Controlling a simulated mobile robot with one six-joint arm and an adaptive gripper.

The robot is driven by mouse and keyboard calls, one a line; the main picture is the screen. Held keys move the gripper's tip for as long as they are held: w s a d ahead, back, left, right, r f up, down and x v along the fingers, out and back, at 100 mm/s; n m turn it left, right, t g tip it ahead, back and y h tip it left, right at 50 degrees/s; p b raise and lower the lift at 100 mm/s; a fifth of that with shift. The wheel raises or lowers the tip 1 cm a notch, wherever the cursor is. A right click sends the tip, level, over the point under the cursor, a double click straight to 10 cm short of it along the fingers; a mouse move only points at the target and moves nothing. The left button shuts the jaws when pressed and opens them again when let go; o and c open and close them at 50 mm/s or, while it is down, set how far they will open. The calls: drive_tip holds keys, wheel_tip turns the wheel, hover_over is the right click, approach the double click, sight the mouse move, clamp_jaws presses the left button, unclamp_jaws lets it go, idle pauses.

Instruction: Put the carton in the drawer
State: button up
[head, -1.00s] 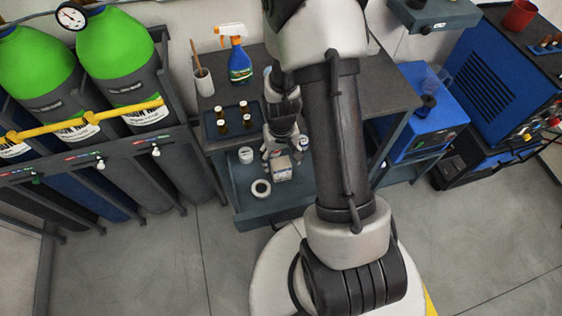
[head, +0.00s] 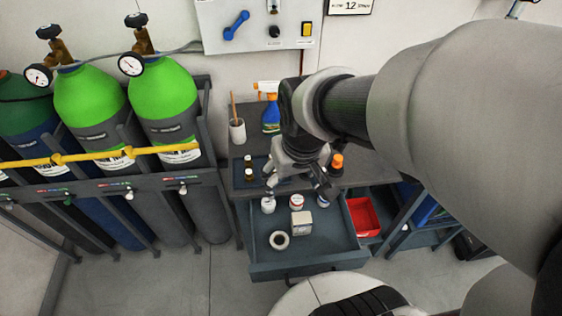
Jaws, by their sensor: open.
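The carton (head: 301,224), a small pale box with a tan top, stands in the open drawer (head: 330,260) of the dark workbench. My gripper (head: 300,188) is open and empty above the back of the drawer, behind and apart from the carton. Its fingers are spread, and it partly hides the bench top and the tray.
White jars (head: 267,205) stand in the drawer's back. A red bin (head: 362,217) is to its right. Gas cylinders (head: 165,100) stand left.

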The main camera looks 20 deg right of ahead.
drive_tip(key=s+a+r+n+t, duration=0.1)
drive_tip(key=s+a+r, duration=0.2)
drive_tip(key=s+r, duration=0.4)
drive_tip(key=shift+s+a+t, duration=0.25)
drive_tip(key=shift+s+t, duration=0.15)
drive_tip(key=shift+s, duration=0.8)
